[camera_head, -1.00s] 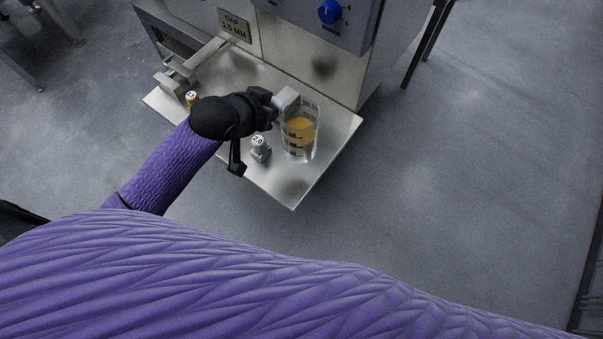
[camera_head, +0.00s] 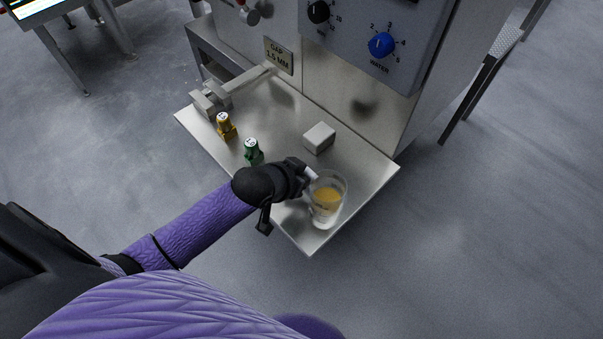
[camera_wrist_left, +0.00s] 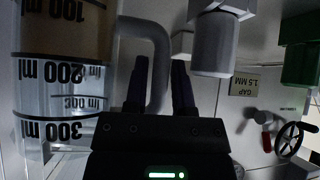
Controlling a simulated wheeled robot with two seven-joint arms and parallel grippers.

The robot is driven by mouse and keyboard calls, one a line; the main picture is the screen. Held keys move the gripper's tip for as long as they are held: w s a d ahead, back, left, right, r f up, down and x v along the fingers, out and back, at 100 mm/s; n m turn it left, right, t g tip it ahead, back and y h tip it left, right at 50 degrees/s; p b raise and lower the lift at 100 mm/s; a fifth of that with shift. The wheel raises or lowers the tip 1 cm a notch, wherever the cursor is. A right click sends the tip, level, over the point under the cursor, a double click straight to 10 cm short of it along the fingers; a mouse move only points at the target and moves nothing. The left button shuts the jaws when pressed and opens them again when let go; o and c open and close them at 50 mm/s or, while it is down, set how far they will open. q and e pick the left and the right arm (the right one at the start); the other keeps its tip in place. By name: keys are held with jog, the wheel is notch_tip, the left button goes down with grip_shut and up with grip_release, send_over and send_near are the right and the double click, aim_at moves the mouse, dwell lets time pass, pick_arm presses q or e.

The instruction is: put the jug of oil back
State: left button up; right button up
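The jug of oil (camera_head: 328,202) is a clear beaker with black markings and amber oil in its lower part, upright at the front right of the steel shelf (camera_head: 365,178). I cannot tell whether its base touches the shelf. In the left wrist view the jug (camera_wrist_left: 62,75) fills the left side, appearing upside down. My left gripper (camera_head: 309,176) is at the jug's grey handle. In the left wrist view the fingers (camera_wrist_left: 160,85) sit on both sides of that handle (camera_wrist_left: 158,50), closed on it. My right gripper is not in view.
A grey cylinder (camera_wrist_left: 212,45) shows close to my fingers in the left wrist view. The machine with a blue knob (camera_head: 381,45) rises behind. Open floor lies right.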

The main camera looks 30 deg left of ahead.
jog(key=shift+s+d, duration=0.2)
